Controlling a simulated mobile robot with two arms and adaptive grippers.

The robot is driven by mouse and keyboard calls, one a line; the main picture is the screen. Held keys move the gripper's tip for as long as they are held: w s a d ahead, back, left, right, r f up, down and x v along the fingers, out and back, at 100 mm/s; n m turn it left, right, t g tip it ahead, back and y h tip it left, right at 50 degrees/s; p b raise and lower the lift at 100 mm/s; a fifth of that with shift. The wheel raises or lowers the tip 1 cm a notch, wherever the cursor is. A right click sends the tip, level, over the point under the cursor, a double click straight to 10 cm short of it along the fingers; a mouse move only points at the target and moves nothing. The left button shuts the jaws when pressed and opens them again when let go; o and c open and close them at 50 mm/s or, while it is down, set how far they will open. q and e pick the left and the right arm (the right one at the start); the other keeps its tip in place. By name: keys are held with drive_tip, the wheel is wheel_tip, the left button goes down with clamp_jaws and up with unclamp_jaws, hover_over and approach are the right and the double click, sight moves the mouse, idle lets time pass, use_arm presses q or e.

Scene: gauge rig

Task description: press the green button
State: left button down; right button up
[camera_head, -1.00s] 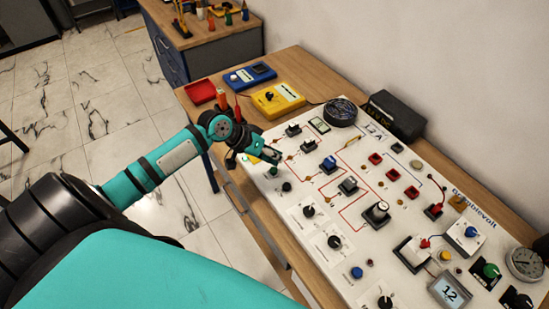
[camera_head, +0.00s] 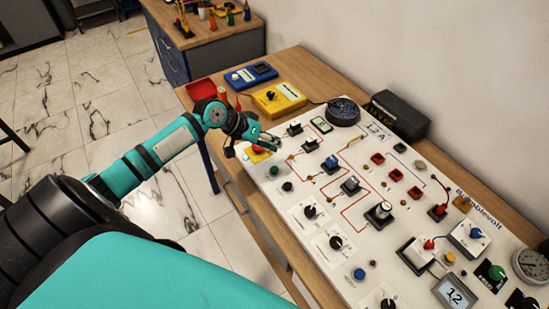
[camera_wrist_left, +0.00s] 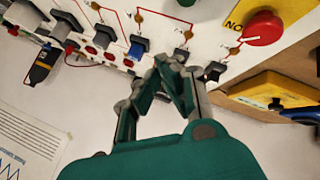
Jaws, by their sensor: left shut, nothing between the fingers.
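The green button (camera_head: 287,186) is a small dark green round cap on the white panel (camera_head: 265,188), near its left end in the head view. My left gripper (camera_head: 276,145) is shut and empty. It hangs over the far left part of the panel, beyond the green button and apart from it. In the left wrist view my gripper (camera_wrist_left: 180,72) points at the panel's switches, and I cannot make out the green button there. My right gripper is not in view.
A red mushroom button (camera_head: 259,150) on a yellow plate sits beside my gripper; it also shows in the wrist view (camera_wrist_left: 263,28). Toggle switches and black knobs (camera_head: 310,211) stand up from the panel. A yellow meter (camera_head: 278,98) lies behind. A green knob (camera_head: 495,271) is far right.

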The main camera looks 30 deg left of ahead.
use_arm(q)
drive_tip(key=b, duration=0.4)
hover_over(274, 167)
wheel_tip(274, 167, down, 5)
drive_tip(key=shift+a+r, duration=0.1)
drive_tip(key=shift+r, duration=0.05)
drive_tip(key=shift+f+b, duration=0.45)
drive_tip(key=shift+f, duration=0.65)
drive_tip(key=shift+f, duration=0.1)
drive_tip(key=shift+f, duration=0.3)
drive_tip(key=shift+f+b, duration=0.4)
drive_tip(key=shift+f, duration=0.2)
idle(0.5)
drive_tip(key=shift+r, duration=0.1)
drive_tip(key=shift+r+p, duration=0.9)
drive_tip(key=shift+p, duration=0.1)
